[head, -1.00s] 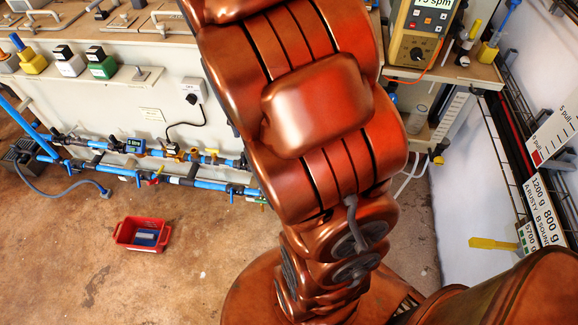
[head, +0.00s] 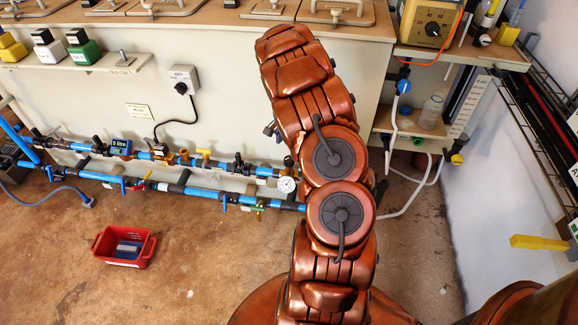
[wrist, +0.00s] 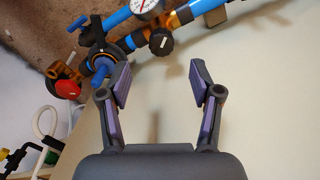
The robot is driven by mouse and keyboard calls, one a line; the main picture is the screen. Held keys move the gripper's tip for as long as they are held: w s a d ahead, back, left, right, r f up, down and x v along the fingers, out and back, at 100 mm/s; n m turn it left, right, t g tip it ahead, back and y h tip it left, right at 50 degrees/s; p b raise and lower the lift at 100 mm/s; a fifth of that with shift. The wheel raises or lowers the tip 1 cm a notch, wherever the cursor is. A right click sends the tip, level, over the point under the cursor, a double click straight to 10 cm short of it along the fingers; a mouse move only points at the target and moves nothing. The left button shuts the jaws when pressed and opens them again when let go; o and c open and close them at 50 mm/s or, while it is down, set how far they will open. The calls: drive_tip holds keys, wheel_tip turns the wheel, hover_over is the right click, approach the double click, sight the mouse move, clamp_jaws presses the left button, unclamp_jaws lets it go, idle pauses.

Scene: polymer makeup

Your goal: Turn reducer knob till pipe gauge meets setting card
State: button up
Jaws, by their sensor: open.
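In the wrist view my gripper (wrist: 160,82) is open, with nothing between its purple-padded fingers. Beyond the fingers, toward the top, a black knob (wrist: 160,41) with a white mark sits on a brass fitting on the blue pipe; it looks like the reducer knob. The white round pipe gauge (wrist: 147,5) is just above it, cut by the frame edge. In the head view the gauge (head: 287,185) shows left of my arm; its reading is too small to tell. My arm hides the gripper there. A small white card (head: 139,110) on the cabinet front is unreadable.
A red knob (wrist: 68,88) and a black-collared fitting (wrist: 103,58) lie left of the fingers. Blue pipes (head: 205,193) with several valves run along the cabinet. A red crate (head: 123,247) stands on the otherwise open floor at left.

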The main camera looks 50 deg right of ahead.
sight(289, 158)
drive_tip(key=shift+d+f, duration=0.2)
drive_tip(key=shift+f, duration=0.35)
drive_tip(key=shift+d+f, duration=0.2)
drive_tip(key=shift+f, duration=0.3)
wheel_tip(289, 158, down, 7)
drive_tip(key=shift+f+b, duration=0.1)
drive_tip(key=shift+b, duration=0.75)
drive_tip(key=shift+w, duration=0.1)
drive_tip(key=shift+c, duration=0.2)
drive_tip(key=c, duration=1.1)
drive_tip(key=shift+a, duration=0.1)
